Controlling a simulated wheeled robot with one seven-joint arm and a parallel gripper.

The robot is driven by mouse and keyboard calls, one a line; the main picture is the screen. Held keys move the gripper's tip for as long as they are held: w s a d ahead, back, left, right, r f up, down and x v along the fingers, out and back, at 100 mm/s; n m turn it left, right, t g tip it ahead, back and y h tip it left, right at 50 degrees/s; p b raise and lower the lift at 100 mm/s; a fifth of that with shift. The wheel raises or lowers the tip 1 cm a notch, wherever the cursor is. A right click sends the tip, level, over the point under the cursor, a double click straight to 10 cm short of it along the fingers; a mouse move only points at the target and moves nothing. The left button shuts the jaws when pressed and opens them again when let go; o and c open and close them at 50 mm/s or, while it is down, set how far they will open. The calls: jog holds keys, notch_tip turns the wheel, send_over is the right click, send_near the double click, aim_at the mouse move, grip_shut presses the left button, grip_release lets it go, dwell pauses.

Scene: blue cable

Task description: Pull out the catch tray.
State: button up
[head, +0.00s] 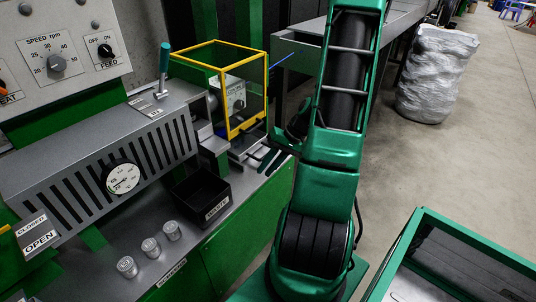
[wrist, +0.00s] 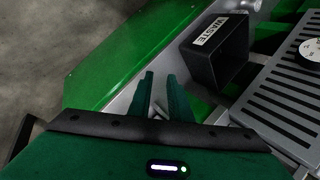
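I cannot pick out the catch tray for certain in either view. A small label (head: 171,272) on the bench's front edge is too small to read. My gripper (head: 268,159) is at the right end of the bench, below the yellow-framed guard and partly hidden by my arm. In the wrist view, its two green fingers (wrist: 162,84) are apart. A small grey part (wrist: 157,112) shows between or behind them near their base; I cannot tell whether they touch it.
A black WASTE bin (head: 206,197) stands on the bench, just beyond my fingertips in the wrist view (wrist: 222,52). Several metal cups (head: 150,247) stand nearby. The yellow-framed guard (head: 243,90) rises above my gripper.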

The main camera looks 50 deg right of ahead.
jog(key=w+d+f+m+t+h, duration=0.1)
jog(key=d+f+m+t+h, duration=0.1)
jog(key=d+f+m+t, duration=0.45)
jog(key=w+d+f+m+t+h, duration=0.1)
jog(key=d+m+t+h, duration=0.15)
jog(key=d+t, duration=0.45)
jog(key=shift+g, duration=0.95)
jog(key=x, duration=0.3)
jog(key=d+x, duration=0.1)
jog(key=x, duration=0.2)
jog(key=d+x, duration=0.1)
jog(key=x, duration=0.3)
jog(key=shift+w, duration=0.15)
jog(key=shift+c, duration=0.4)
grip_shut()
